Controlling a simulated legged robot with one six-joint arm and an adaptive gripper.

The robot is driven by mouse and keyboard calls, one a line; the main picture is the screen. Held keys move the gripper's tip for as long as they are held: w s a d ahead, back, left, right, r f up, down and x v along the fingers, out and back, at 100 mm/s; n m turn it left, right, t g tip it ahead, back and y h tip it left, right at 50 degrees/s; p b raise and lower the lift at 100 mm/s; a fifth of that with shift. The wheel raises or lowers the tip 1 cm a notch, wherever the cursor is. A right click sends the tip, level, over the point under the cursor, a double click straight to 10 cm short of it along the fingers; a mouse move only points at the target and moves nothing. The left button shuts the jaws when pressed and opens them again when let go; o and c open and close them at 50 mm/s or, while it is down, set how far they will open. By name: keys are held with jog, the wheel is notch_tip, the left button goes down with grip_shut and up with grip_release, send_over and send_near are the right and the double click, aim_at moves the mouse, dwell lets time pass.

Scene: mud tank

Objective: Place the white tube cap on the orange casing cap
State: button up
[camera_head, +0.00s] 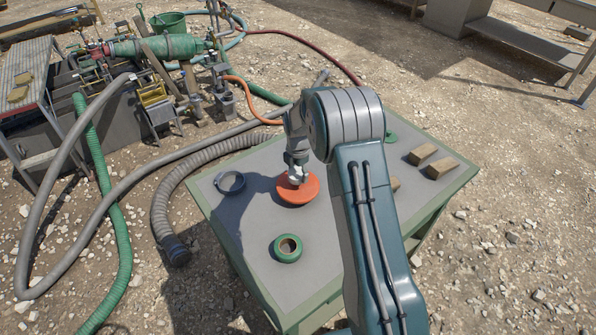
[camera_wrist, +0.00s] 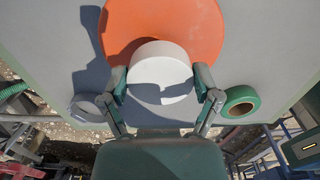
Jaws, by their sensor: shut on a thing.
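The orange casing cap (camera_head: 297,189) is a round disc lying on the grey table top, and it fills the upper middle of the wrist view (camera_wrist: 201,27). The white tube cap (camera_wrist: 160,70) is between the two fingers of my gripper (camera_wrist: 163,88), over the near edge of the orange cap in the wrist view. I cannot tell whether it touches the orange cap or is just above it. In the head view my gripper (camera_head: 297,178) is over the orange cap, and the white cap is only partly visible there.
A grey ring clamp (camera_head: 230,183) lies left of the orange cap, and a green ring (camera_head: 287,248) lies in front of it. Wooden blocks (camera_head: 441,168) sit on the right side of the green-edged table (camera_head: 245,225). Hoses lie on the gravel at left.

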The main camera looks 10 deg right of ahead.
aim_at(298, 172)
jog(key=shift+f, duration=0.25)
jog(key=o, duration=0.6)
jog(key=shift+r, duration=0.1)
jog(key=s+r+m+t, duration=0.1)
jog(key=s+r+m, duration=0.15)
jog(key=r, duration=0.85)
jog(key=s+r+m, duration=0.2)
jog(key=s+r, duration=0.1)
jog(key=r, duration=0.7)
jog(key=s+a+r+m+t, duration=0.1)
jog(key=s+r+m+t, duration=0.1)
jog(key=s+r+m, duration=0.55)
jog(key=s+m+t, duration=0.1)
jog(key=s+m, duration=0.2)
jog(key=s, duration=0.4)
jog(key=s+m, duration=0.4)
jog(key=s, duration=0.3)
jog(key=s+m+t, duration=0.1)
jog(key=s+m, duration=0.2)
jog(key=s, duration=0.5)
jog(key=shift+s+a+r+m+t, duration=0.1)
jog(key=shift+a+r+m+t, duration=0.2)
jog(key=shift+a, duration=0.05)
